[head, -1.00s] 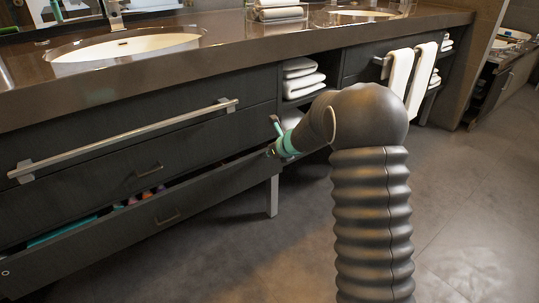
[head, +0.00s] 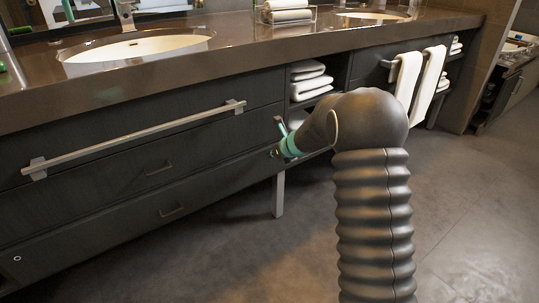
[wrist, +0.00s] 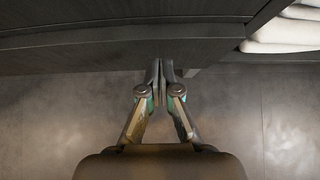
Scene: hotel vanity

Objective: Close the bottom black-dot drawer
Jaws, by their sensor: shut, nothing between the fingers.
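The bottom drawer (head: 105,232) is the lowest front of the dark vanity, with a small bar handle and a pale round mark with a dark dot (head: 17,259) at its left end. Its front looks about flush with the drawer above, and no opening or contents show. My gripper (head: 275,153) is shut and empty at the drawer's right end. In the wrist view, my gripper (wrist: 161,68) has its fingertips together at the dark drawer front (wrist: 100,50); whether they touch it I cannot tell.
A long towel bar (head: 140,138) runs across the upper front. White towels (head: 308,80) lie on the open shelf right of the drawers, above a metal leg (head: 278,195). More towels (head: 408,75) hang farther right. The floor (head: 240,255) in front is clear.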

